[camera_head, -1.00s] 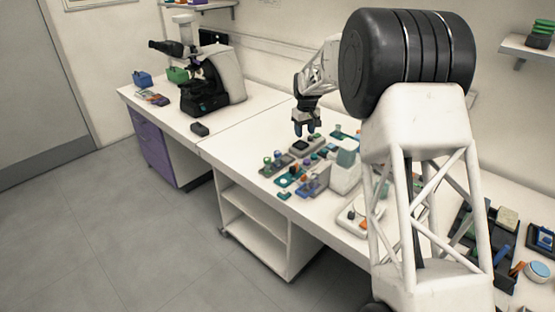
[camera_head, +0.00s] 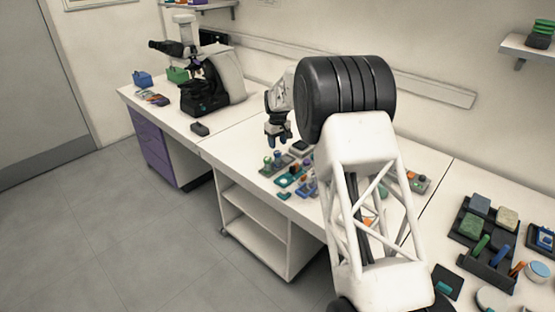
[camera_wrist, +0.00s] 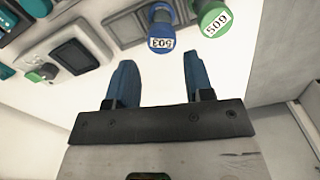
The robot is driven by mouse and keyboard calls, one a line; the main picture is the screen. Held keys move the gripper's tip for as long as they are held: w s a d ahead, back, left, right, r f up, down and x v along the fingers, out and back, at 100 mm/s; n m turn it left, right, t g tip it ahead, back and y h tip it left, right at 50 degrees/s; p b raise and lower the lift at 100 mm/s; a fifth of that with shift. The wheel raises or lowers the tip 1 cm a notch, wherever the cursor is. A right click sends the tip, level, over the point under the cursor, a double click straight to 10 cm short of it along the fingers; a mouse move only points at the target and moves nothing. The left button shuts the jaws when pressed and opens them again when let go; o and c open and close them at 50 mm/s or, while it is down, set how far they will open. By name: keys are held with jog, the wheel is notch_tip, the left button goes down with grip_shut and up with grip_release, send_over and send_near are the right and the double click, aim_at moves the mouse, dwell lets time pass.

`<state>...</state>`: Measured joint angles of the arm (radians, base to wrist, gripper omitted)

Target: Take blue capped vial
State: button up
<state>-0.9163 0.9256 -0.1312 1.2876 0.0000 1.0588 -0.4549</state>
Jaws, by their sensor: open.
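In the wrist view, the blue capped vial (camera_wrist: 161,38) has a white label reading 503 on its cap. It stands at the top, in or beside a grey rack (camera_wrist: 124,28). A green capped vial (camera_wrist: 213,20) labelled 509 is just to its right. My gripper (camera_wrist: 158,72) is open and empty, its two blue fingertips pointing toward the vials and short of them in the picture. In the head view my gripper (camera_head: 278,140) hangs over the white bench near the small racks. The blue cap cannot be told apart there.
A microscope (camera_head: 207,85) stands at the back left. A dark tray (camera_head: 487,240) with tubes is at the right. The bench's near edge is close.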

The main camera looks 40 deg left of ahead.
aim_at(277, 152)
jog(key=shift+f, duration=1.2)
jog(key=shift+f, duration=0.15)
jog(key=shift+s+f, duration=0.1)
jog(key=shift+f, duration=2.35)
jog(key=c, duration=0.7)
jog(key=shift+r, duration=5)
